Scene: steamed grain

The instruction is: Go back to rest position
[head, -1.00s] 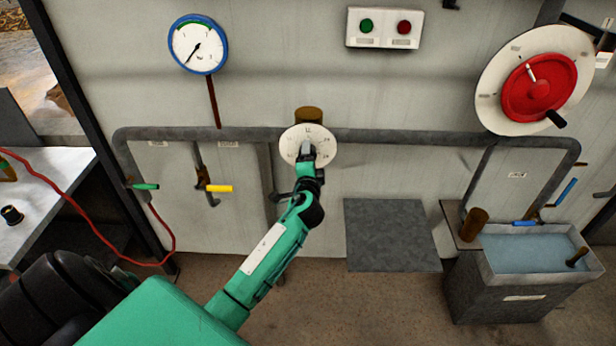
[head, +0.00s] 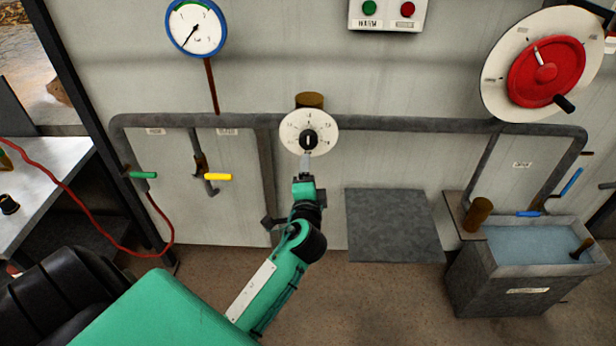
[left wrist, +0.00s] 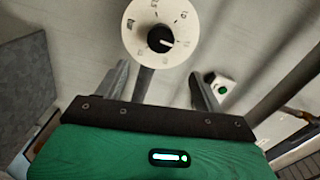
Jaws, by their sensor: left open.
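My left gripper (head: 306,163) is just below the white round dial (head: 290,133) with a black knob (head: 308,140) on the wall. In the left wrist view my left gripper (left wrist: 158,88) has its two fingers spread wide with nothing between them. The dial (left wrist: 183,22) and its black knob (left wrist: 160,38) show beyond the fingertips, apart from them. My green left arm reaches up from the bottom of the head view. My right gripper is not in any view.
Grey pipes (head: 400,123) run along the wall around the dial. A yellow handle (head: 217,177) and a green handle (head: 142,175) are at left. A gauge (head: 197,28) and red wheel (head: 545,72) are higher up. A water tank (head: 500,285) stands at right, a table (head: 50,180) at left.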

